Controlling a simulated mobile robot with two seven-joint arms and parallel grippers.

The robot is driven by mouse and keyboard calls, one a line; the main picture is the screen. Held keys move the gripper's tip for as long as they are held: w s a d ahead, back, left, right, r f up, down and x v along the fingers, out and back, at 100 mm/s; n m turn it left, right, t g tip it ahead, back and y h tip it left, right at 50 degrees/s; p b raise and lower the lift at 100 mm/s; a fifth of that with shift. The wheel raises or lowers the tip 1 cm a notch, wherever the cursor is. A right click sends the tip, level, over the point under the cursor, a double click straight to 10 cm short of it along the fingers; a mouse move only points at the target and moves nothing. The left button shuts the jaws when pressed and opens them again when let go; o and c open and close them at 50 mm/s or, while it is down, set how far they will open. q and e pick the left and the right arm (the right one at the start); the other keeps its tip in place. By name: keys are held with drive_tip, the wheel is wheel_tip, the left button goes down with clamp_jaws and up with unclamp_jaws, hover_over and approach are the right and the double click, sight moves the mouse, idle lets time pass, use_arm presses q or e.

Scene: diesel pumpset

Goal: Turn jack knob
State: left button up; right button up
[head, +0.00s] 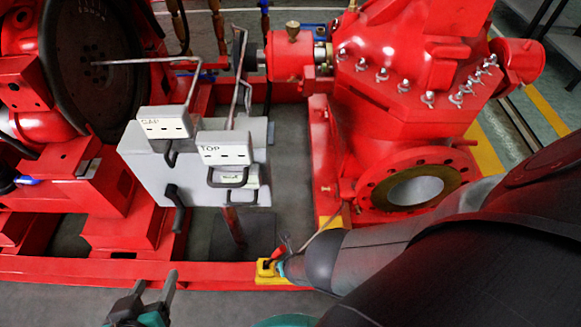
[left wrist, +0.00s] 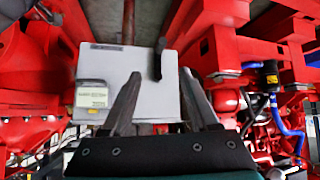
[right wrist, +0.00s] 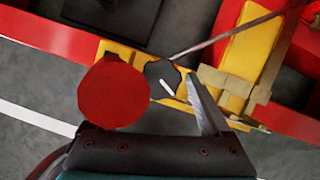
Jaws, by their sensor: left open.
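In the right wrist view a dark, many-sided knob (right wrist: 160,73) with a white mark sits at the yellow jack (right wrist: 117,52); I take it to be the jack knob. My right gripper (right wrist: 162,80) is at it, with the right finger beside the knob. The left finger is hidden behind a round red part (right wrist: 112,93). I cannot tell whether a finger touches the knob. In the head view the yellow jack (head: 267,272) is on the front red rail, and my right arm hides most of that gripper. My left gripper (head: 140,300) is open and empty, low in front of the rail.
A grey control box (head: 148,178) with black handles and plates marked GAP and TOP stands behind the rail; it also shows in the left wrist view (left wrist: 120,75). The red pump (head: 375,110) fills the right. A thin rod (right wrist: 215,35) runs up from near the knob.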

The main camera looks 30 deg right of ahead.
drive_tip(key=shift+o, duration=0.8)
drive_tip(key=shift+s, duration=0.1)
use_arm(q)
drive_tip(key=shift+a+r, duration=0.15)
use_arm(e)
drive_tip(key=shift+s+r+p, duration=0.15)
drive_tip(key=shift+r+p, duration=0.25)
use_arm(q)
drive_tip(key=s+a+g+y+p, duration=0.2)
drive_tip(key=s+a+g, duration=0.2)
drive_tip(key=s+a, duration=0.1)
use_arm(e)
drive_tip(key=shift+v, duration=1)
use_arm(q)
drive_tip(key=s+a+f+g+p, duration=0.15)
drive_tip(key=f+p, duration=0.25)
drive_tip(key=f, duration=0.4)
drive_tip(key=s+f+g+p, duration=0.1)
drive_tip(key=s+f+p, duration=0.25)
drive_tip(key=f, duration=0.45)
drive_tip(key=s+a+f+y+p, duration=0.1)
drive_tip(key=s+a+f+p, duration=0.4)
drive_tip(key=s+a, duration=0.1)
drive_tip(key=shift+s, duration=0.3)
use_arm(e)
drive_tip(key=v, duration=1.2)
drive_tip(key=shift+r, duration=0.2)
